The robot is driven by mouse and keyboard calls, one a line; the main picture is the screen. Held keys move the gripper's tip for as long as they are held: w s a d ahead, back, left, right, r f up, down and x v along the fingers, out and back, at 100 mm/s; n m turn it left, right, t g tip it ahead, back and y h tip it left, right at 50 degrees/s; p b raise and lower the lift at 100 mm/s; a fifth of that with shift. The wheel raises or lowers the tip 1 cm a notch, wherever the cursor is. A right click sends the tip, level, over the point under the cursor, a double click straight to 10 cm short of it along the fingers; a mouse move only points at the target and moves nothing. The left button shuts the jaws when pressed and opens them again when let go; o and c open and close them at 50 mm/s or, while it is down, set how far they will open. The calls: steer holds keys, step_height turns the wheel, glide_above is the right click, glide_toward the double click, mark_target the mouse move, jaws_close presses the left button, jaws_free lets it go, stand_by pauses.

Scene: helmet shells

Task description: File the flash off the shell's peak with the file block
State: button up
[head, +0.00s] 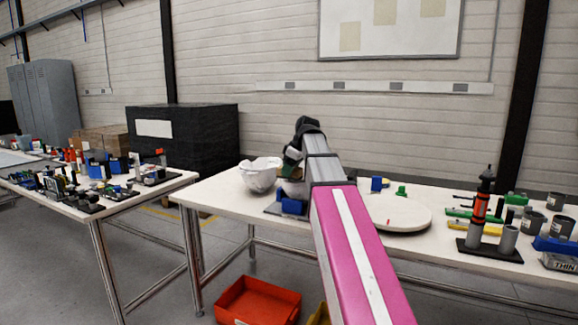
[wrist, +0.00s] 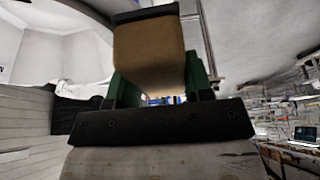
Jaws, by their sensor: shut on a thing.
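My gripper (wrist: 160,84) is shut on the file block (wrist: 150,55), a tan block with a dark far end, held between its green fingers. In the head view my gripper (head: 291,166) is small and partly hidden by my arm.
Another white shell (head: 259,175) stands left of my gripper on the white table (head: 225,196). A round board (head: 400,214) lies right of my arm, with blue and green pieces (head: 378,184) behind it. An upright orange and black tool (head: 481,205) and cans (head: 561,227) stand far right.

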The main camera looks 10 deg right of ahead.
mark_target(294, 177)
steer(key=shift+f, duration=1.15)
stand_by(0.8)
steer(key=shift+d, duration=0.1)
steer(key=shift+s+d, duration=0.55)
steer(key=shift+d, duration=0.2)
steer(key=shift+w+a+f, duration=0.1)
steer(key=shift+w+a, duration=0.45)
steer(key=shift+a, duration=0.3)
steer(key=shift+w+a, duration=0.55)
steer(key=shift+a, duration=0.25)
steer(key=shift+s+d+f, duration=0.1)
steer(key=shift+s+d, duration=0.45)
steer(key=shift+d, duration=0.3)
steer(key=shift+s+d, duration=0.55)
steer(key=shift+d, duration=0.25)
steer(key=shift+a, duration=0.1)
steer(key=shift+w+a+f, duration=0.1)
steer(key=shift+w+a, duration=0.45)
steer(key=shift+a, duration=0.25)
steer(key=shift+w+a+f, duration=0.1)
steer(key=shift+w+a, duration=0.45)
steer(key=shift+a, duration=0.2)
steer(key=shift+s+d+f, duration=0.1)
steer(key=shift+s+d, duration=0.45)
steer(key=shift+d, duration=0.25)
